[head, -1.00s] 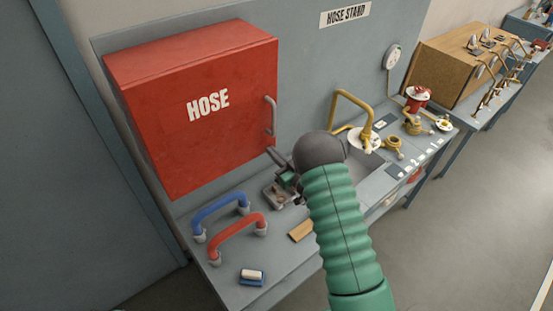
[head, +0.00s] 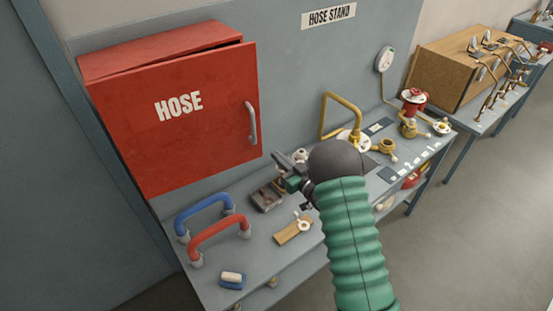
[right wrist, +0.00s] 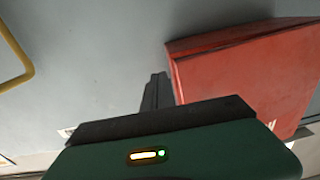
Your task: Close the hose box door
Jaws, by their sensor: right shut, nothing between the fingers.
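The red hose box (head: 165,50) is mounted on the grey wall panel at the left in the head view. Its door (head: 185,120), marked HOSE, stands slightly ajar, with a thin dark gap along the top toward the right. The grey handle (head: 251,122) is on the door's right side. My right gripper (head: 281,160) is shut and empty, below and right of the handle, apart from the door. In the right wrist view its fingers (right wrist: 156,88) show beside the red box (right wrist: 245,65). My left gripper is not in view.
Below the box, the bench holds a blue handle (head: 205,210), a red handle (head: 220,228) and a small metal block (head: 267,196). A brass pipe (head: 342,105) and a gauge (head: 385,58) are to the right.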

